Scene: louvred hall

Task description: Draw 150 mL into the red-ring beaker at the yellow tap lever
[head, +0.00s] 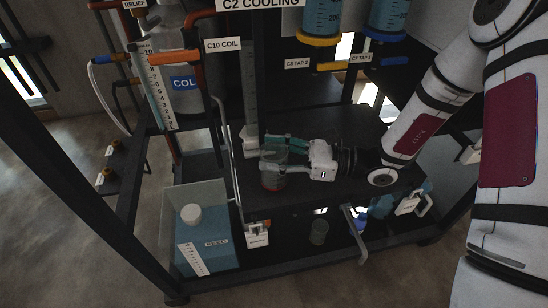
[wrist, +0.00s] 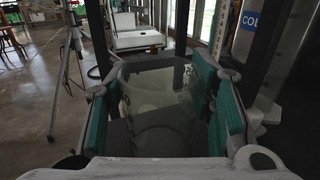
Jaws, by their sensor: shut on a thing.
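My gripper (head: 270,155) is shut on a clear glass beaker (head: 272,183), with its teal pads on opposite sides. In the wrist view, the beaker (wrist: 155,95) fills the space between the pads, with dark graduation marks; no liquid is clearly visible inside. The yellow tap lever (head: 337,66) is up and to the right of the gripper, below a blue-filled cylinder with a yellow ring (head: 318,40). Its spout is not clearly visible.
A blue tap lever (head: 394,62) sits right of the yellow one, under a second blue cylinder (head: 388,20). An orange lever (head: 173,57) and a COL vessel are left. A blue container (head: 207,240) stands below.

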